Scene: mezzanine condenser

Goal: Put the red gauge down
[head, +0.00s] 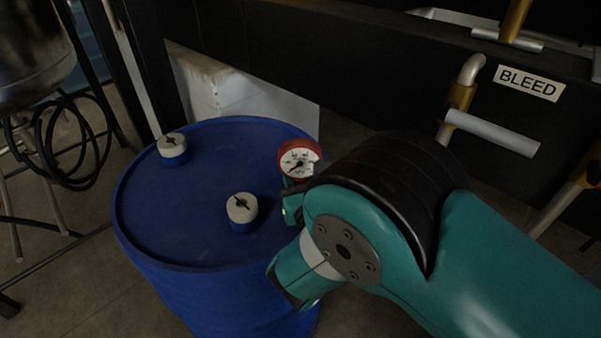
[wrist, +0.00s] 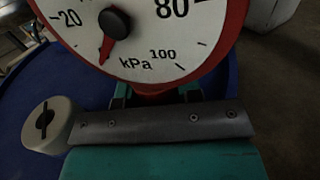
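Two white-topped blue caps stand on the drum, one near its middle (head: 242,208) and one at its far left edge (head: 172,147). A BLEED sign (head: 529,83) and pipes with grey handles are at the upper right.

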